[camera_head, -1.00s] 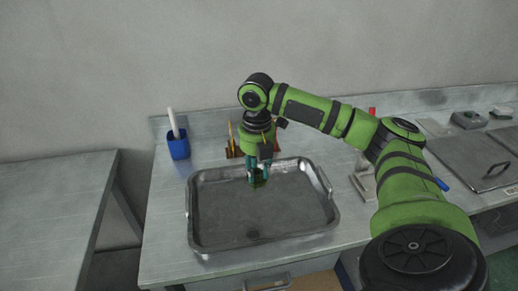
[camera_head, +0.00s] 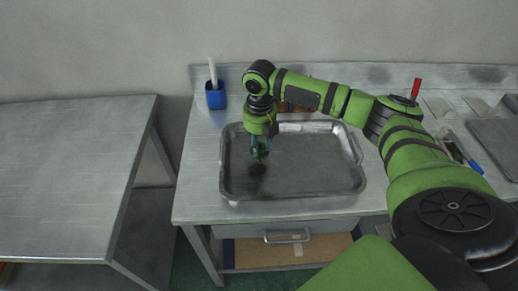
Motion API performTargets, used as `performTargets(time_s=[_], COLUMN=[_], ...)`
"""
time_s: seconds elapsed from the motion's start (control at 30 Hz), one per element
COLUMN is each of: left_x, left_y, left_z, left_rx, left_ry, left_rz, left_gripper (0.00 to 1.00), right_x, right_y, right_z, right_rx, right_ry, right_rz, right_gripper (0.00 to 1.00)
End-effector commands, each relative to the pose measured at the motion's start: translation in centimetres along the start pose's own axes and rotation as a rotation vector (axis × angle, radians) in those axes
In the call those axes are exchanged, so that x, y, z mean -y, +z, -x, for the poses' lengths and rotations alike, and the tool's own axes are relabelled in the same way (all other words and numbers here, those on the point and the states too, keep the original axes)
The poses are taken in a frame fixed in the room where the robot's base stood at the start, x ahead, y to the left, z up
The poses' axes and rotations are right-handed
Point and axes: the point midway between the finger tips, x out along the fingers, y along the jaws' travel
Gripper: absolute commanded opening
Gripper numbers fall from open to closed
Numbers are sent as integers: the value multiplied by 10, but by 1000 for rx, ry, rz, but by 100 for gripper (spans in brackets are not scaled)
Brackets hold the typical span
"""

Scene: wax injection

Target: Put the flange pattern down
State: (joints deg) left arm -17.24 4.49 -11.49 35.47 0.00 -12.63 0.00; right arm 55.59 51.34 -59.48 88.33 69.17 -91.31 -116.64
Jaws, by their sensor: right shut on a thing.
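My right gripper (camera_head: 260,149) points down over the left part of a grey metal tray (camera_head: 310,192) on the workbench. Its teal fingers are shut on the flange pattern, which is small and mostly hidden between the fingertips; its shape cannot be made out. A dark shadow lies on the tray floor just below the fingers, and the pattern looks a little above the floor, though the exact gap is unclear. My left gripper is not in view.
A blue cup (camera_head: 215,97) with a white stick stands behind the tray's left end. Reddish-brown items (camera_head: 292,106) stand behind the tray, partly hidden by my arm. A red-handled tool (camera_head: 415,88) is at the back right. A bare metal table (camera_head: 70,180) is at left.

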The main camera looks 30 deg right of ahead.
Motion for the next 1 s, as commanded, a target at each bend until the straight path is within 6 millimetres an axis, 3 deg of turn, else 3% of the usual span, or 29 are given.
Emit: performTargets(time_s=[0.37,0.77,0.8,0.83,1.0], left_x=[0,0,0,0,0], left_y=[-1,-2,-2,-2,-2], left_z=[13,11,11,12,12], left_rx=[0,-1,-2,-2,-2], left_ry=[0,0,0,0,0], left_rz=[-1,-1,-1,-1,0], left_gripper=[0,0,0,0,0], right_x=[-3,-3,-3,-3,-3], right_y=[-1,-1,-1,-1,-1], right_z=[-40,-46,-46,-46,-46], right_rx=[1,1,1,1,1], right_ry=[-2,-1,-1,-1,-1], right_rz=[0,0,1,1,1], right_gripper=[6,6,42,53,53])
